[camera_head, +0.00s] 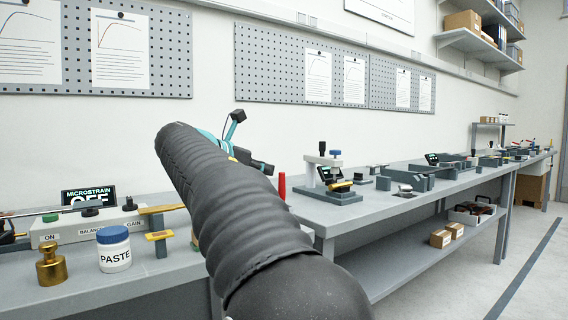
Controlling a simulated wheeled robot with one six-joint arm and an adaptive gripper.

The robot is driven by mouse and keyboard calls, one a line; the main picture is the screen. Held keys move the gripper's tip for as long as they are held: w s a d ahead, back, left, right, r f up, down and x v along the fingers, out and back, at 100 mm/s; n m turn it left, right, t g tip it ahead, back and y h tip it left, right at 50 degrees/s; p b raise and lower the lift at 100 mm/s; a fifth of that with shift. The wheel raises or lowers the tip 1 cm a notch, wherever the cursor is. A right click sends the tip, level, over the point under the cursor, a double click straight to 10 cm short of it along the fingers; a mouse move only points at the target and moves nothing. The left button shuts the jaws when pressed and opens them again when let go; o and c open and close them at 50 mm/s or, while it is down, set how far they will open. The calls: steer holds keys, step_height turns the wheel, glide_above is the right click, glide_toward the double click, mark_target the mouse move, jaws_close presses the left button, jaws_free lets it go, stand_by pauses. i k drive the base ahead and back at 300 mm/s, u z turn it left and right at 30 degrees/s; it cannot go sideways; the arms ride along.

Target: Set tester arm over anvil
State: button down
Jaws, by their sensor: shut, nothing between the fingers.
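A small bench tester (327,193) stands on a dark grey base plate on the right bench. Its pale horizontal arm (322,159) sits on a post, with a black knob and a blue-topped part above. A small tilted display and a yellow piece (340,186) show below the arm. The anvil cannot be made out clearly, so I cannot tell whether the arm is over it. My gripper (263,166) is a dark shape beyond my black-sleeved arm, left of the tester and apart from it in the picture. It looks shut and empty; my arm hides part of it.
A paste jar (115,252), a brass weight (50,267) and a grey box with a MICROSTRAIN display (88,194) stand on the left bench. A red upright piece (282,186) shows beside my arm. More fixtures line the right bench; the floor at right (495,265) is clear.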

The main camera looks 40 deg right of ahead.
mark_target(335, 164)
steer(key=z, duration=0.1)
steer(key=i, duration=1)
steer(key=z, duration=0.6)
